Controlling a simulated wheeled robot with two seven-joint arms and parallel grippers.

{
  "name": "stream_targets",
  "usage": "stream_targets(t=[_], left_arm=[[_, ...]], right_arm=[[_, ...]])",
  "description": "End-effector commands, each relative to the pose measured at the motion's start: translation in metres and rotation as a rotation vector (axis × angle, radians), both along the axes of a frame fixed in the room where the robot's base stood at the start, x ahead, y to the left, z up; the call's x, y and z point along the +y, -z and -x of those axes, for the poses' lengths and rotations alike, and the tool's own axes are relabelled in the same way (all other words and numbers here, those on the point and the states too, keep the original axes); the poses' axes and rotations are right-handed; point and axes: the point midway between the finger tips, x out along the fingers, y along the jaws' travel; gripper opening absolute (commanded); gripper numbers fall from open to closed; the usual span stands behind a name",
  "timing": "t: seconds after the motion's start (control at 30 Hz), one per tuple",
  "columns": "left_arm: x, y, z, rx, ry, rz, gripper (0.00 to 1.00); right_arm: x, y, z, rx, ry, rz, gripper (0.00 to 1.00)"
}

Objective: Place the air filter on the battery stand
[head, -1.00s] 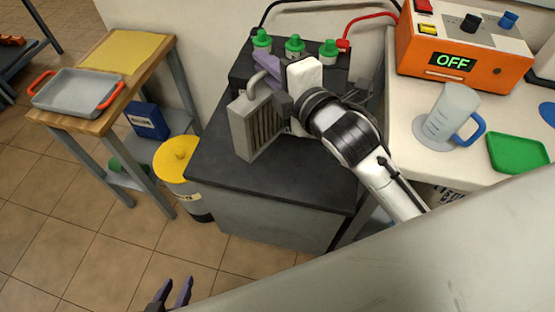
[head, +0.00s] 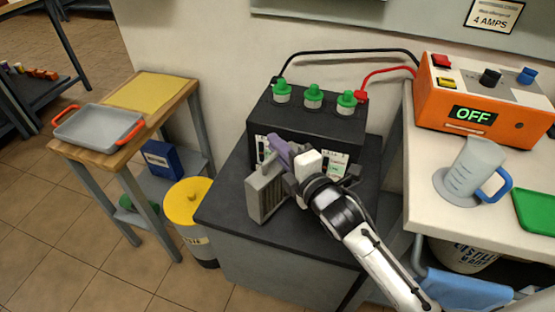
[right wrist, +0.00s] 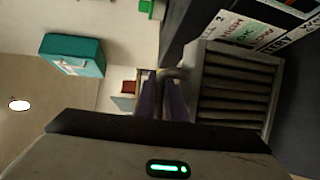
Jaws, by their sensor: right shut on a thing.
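The air filter (head: 266,196) is a grey ribbed box with a handle, upright in the head view. My right gripper (head: 284,156) is shut on its handle; the right wrist view shows the fingers (right wrist: 163,98) at the handle beside the ribbed filter (right wrist: 237,88). The filter is over the dark top of the battery stand (head: 225,203), in front of the battery. I cannot tell whether its base touches the top. Part of the filter is hidden by the gripper. My left gripper is out of view.
The black battery (head: 310,121) with green caps stands at the back of the stand. A yellow bin (head: 187,200) is left of the stand. The right bench holds an orange charger (head: 480,100) and a jug (head: 470,170). The stand's front left top is clear.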

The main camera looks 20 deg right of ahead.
Motion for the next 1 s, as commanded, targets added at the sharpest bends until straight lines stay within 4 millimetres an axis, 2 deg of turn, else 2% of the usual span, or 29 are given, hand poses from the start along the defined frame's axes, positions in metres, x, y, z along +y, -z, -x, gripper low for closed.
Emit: stream_targets(t=[0.2, 0.63, 0.67, 0.77, 1.0], left_arm=[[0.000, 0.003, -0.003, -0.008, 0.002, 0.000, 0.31], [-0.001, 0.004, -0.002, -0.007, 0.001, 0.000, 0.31], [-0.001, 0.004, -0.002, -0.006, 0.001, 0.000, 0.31], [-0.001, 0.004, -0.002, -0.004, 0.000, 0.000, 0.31], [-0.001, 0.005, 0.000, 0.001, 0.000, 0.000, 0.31]], right_arm=[[0.000, 0.032, 0.000, 0.002, 0.000, -0.002, 0.00], [0.000, 0.039, 0.000, 0.000, 0.000, -0.001, 0.00], [0.000, 0.040, 0.001, 0.003, 0.000, 0.000, 0.14], [0.000, 0.039, 0.001, 0.003, 0.000, 0.000, 0.29], [0.000, 0.040, 0.001, 0.006, 0.000, 0.000, 0.29]])
